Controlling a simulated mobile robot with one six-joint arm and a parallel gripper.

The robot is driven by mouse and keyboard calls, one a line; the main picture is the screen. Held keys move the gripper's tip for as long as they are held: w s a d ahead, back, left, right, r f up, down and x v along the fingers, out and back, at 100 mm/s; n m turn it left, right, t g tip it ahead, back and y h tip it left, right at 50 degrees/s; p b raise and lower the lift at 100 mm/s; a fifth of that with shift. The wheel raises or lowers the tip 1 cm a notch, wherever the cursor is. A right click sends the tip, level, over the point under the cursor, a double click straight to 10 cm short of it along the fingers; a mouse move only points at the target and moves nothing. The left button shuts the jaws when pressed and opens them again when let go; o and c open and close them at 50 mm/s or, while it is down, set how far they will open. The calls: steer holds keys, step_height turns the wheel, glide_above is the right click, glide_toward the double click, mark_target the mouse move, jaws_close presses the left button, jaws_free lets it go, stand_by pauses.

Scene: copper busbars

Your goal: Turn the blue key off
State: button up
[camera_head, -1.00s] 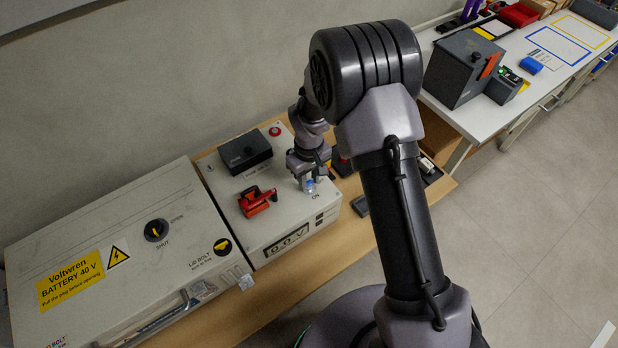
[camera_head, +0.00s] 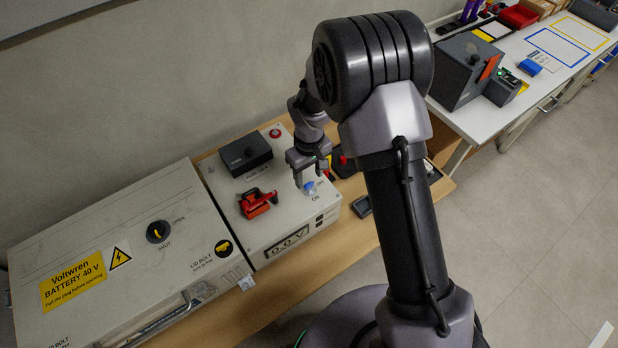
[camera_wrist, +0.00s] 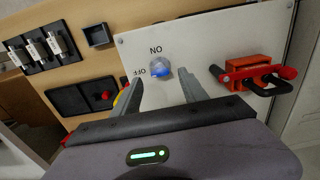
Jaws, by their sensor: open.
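The blue key (camera_head: 309,188) sits in a pale round switch on top of the grey box with the 0.0 V display. It also shows in the wrist view (camera_wrist: 160,70), with the ON label above it and the OFF label to its left. I cannot tell for sure which label the key points to. My gripper (camera_head: 309,178) is just above and behind the key in the head view. In the wrist view my gripper (camera_wrist: 162,80) is open, its fingers apart on either side below the key, with nothing between them that it grips.
A red-handled orange switch (camera_head: 258,203) stands close to the key, left in the head view. A black block (camera_head: 246,154) and a red button (camera_head: 275,133) are behind. The battery box (camera_head: 130,250) is at left. Small trays (camera_wrist: 97,35) lie on the wooden bench.

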step_height(320, 180, up, 14)
steer(key=p, duration=0.3)
steer(key=shift+p, duration=0.35)
steer(key=shift+r, duration=0.1)
step_height(320, 180, up, 6)
steer(key=m+b, duration=0.2)
glide_above(309, 183)
steer(key=s+d, duration=0.1)
steer(key=d, duration=0.1)
steer(key=s+d+r+m+t+y, duration=0.1)
steer(key=s+d+r+m+t, duration=0.15)
steer(key=s+r, duration=0.25)
steer(key=s+d+r+m+t+b, duration=0.1)
steer(key=s+d+r+m+b, duration=0.1)
steer(key=s, duration=0.6)
steer(key=s+d+r+m+t+y+b, duration=0.1)
steer(key=s+d+r+m+t+b, duration=0.1)
steer(key=s+m, duration=0.3)
steer(key=s+d, duration=0.1)
steer(key=s, duration=0.2)
steer(key=shift+s+d+r, duration=0.25)
steer(key=shift+s+r, duration=0.1)
steer(key=shift+r, duration=0.05)
steer(key=shift+c, duration=0.2)
